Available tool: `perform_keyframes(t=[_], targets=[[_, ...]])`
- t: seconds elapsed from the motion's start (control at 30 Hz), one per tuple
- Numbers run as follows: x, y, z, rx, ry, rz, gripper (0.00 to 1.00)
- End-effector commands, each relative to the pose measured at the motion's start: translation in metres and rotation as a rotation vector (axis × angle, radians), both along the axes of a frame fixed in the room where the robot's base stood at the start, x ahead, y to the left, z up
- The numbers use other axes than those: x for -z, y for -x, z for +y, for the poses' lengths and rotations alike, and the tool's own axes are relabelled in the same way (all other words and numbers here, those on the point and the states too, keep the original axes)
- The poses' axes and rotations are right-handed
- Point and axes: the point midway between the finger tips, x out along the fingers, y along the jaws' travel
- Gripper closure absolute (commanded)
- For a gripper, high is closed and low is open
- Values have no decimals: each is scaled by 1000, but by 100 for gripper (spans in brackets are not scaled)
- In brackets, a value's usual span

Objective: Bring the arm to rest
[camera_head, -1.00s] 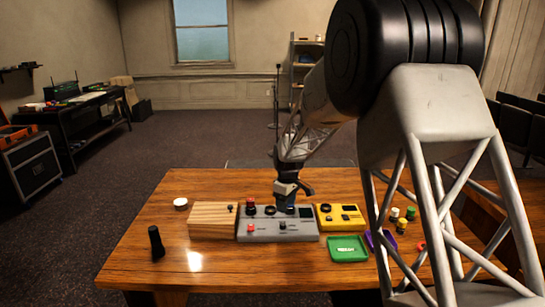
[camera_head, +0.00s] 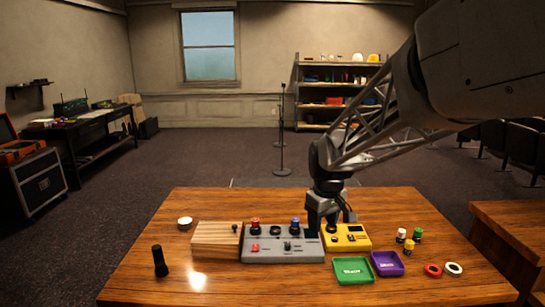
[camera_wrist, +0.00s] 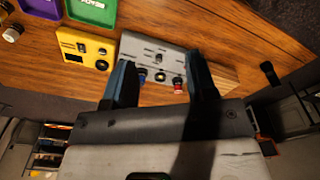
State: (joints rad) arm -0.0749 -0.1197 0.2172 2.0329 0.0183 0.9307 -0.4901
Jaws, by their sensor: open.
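My gripper (camera_head: 328,222) is in the head view above the back of the desk, near the seam between the grey mixing box and the yellow box. In the wrist view its two dark fingers (camera_wrist: 160,85) stand apart with nothing between them. The grey mixing box (camera_head: 284,258) carries red, black and blue-topped knobs; it also shows in the wrist view (camera_wrist: 142,48). The yellow box (camera_head: 358,243) stands to its right and is partly hidden behind my gripper. My arm reaches in from the upper right.
A wooden block (camera_head: 214,240) stands left of the grey box. Green (camera_head: 353,278) and purple (camera_head: 388,270) trays lie front right, with small bottles (camera_head: 409,246) and tape rolls (camera_head: 433,270) beyond. The front middle is bare.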

Motion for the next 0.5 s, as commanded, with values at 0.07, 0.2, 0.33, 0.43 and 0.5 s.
perform_keyframes(t=[0.07, 0.2, 0.33, 0.43, 0.5], targets=[[-9, 21, -5, 34, -2, -11, 48], [-20, 55, -13, 96, -6, -27, 48], [-27, 88, -20, 154, -10, -41, 48], [-32, 112, -25, 198, -13, -53, 48], [-33, 130, -28, 228, -16, -60, 48]])
